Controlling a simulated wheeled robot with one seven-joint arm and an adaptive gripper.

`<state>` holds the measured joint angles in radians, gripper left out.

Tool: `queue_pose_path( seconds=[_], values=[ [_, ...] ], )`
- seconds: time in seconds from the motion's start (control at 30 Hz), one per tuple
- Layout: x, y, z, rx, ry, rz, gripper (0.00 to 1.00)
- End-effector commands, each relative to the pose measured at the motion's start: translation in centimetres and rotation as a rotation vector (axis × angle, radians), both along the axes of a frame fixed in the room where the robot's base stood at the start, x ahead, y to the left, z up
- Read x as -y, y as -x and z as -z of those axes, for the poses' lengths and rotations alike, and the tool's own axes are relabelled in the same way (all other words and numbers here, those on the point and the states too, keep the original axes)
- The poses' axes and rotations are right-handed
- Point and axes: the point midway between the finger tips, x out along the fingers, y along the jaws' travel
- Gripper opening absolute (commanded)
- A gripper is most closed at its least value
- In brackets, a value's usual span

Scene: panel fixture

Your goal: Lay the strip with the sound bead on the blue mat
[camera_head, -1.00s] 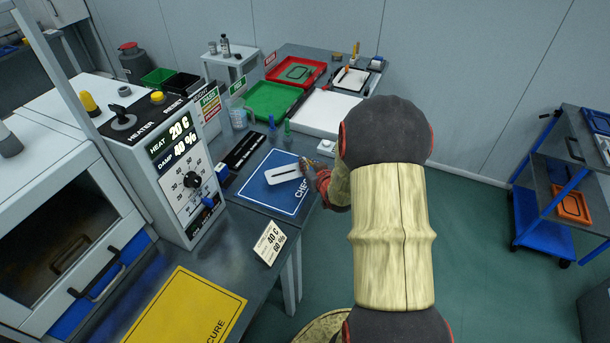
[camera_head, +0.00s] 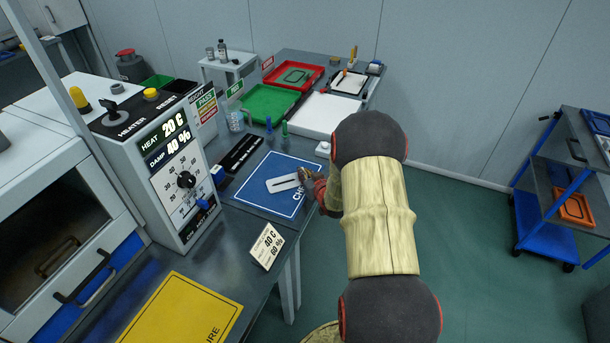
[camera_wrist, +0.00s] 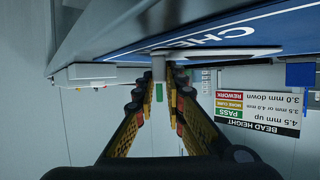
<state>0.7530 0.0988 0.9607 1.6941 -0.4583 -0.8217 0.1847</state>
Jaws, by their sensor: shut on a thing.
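The strip (camera_head: 284,183), a pale plate with a dark line of bead along it, is over the blue mat (camera_head: 258,199), which is marked with white letters. My gripper (camera_head: 307,175) is at the strip's right end, at the mat's right side. In the wrist view my gripper (camera_wrist: 161,84) is shut on a grey end piece of the strip, and the blue mat (camera_wrist: 285,22) shows edge-on beside it. Whether the strip touches the mat or is just above it, I cannot tell. My arm partly hides the mat's right edge.
A card (camera_head: 267,246) stands at the bench's front edge. A yellow mat (camera_head: 178,312) lies nearer. The heater box (camera_head: 170,170) stands left. Behind are a green tray (camera_head: 271,103), a red tray (camera_head: 295,75), a white tray (camera_head: 325,115) and small bottles. Open floor lies right.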

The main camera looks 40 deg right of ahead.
Motion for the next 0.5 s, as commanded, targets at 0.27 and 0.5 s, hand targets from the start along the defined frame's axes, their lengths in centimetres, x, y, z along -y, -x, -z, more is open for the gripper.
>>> queue_pose_path(
  seconds=[0.27, 0.5],
  values=[
    [-0.03, 0.02, 0.33, -0.001, 0.0, 0.0, 0.17],
    [-0.03, 0.02, 0.32, -0.001, 0.0, 0.0, 0.3]
  ],
)
